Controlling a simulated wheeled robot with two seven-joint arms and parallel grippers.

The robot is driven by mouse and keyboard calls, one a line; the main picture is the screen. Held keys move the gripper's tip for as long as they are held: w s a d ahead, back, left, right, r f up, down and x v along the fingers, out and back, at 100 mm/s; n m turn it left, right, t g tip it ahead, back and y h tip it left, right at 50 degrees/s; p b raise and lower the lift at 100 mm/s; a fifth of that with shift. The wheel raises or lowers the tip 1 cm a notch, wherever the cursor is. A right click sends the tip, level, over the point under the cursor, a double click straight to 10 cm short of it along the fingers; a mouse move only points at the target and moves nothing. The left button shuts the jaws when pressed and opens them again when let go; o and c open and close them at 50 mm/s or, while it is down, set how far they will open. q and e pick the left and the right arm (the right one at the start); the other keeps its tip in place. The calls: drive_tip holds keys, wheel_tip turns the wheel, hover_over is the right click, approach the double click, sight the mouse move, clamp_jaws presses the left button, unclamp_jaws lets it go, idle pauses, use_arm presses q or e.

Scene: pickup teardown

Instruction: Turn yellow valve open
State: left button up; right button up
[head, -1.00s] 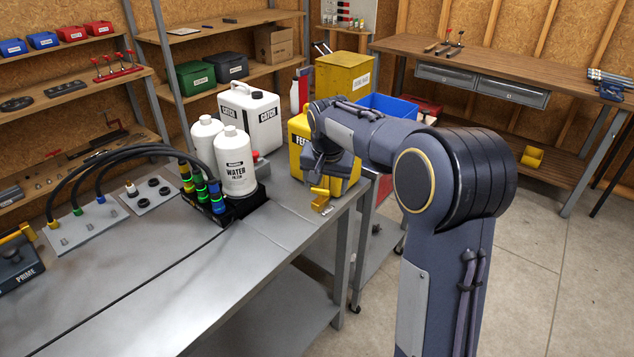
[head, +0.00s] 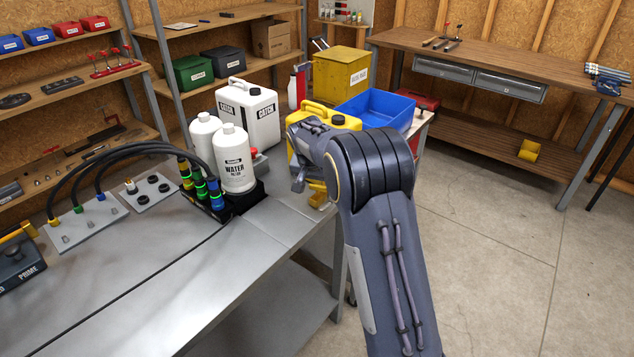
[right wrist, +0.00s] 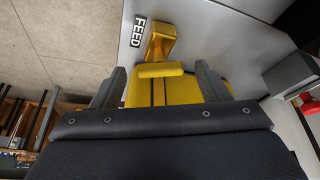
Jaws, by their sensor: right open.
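The yellow valve (head: 318,198) sits at the right edge of the metal bench, below the yellow jug (head: 334,119). In the right wrist view, the valve's bar-shaped handle (right wrist: 160,70) lies across the picture, with its body behind and a FEED label (right wrist: 138,31) beside it. My right gripper (head: 300,178) is at the valve, partly hidden by its own arm. In the right wrist view, my right gripper (right wrist: 160,78) is open, its fingers on either side of the handle with gaps. Its depth relative to the handle is unclear. My left gripper is out of view.
White bottles and the white CATCH jug (head: 247,115) stand left of the valve, with a black hose block (head: 240,203) in front. A blue bin (head: 376,108) is behind my right arm. The front of the metal bench (head: 190,275) is clear.

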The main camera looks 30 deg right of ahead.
drive_tip(key=c, duration=1)
drive_tip(key=shift+n, duration=0.3)
drive_tip(key=shift+d+n+y+b, duration=0.1)
drive_tip(key=shift+n+y+b, duration=0.25)
drive_tip(key=shift+n, duration=0.15)
drive_tip(key=shift+s+d+n+t+y, duration=0.1)
drive_tip(key=shift+n+t+y, duration=0.3)
drive_tip(key=shift+n, duration=0.8)
drive_tip(key=n+y, duration=0.1)
drive_tip(key=n, duration=0.3)
drive_tip(key=shift+d+n+t+y, duration=0.2)
drive_tip(key=shift+n+t+y, duration=0.1)
drive_tip(key=shift+n+y, duration=0.1)
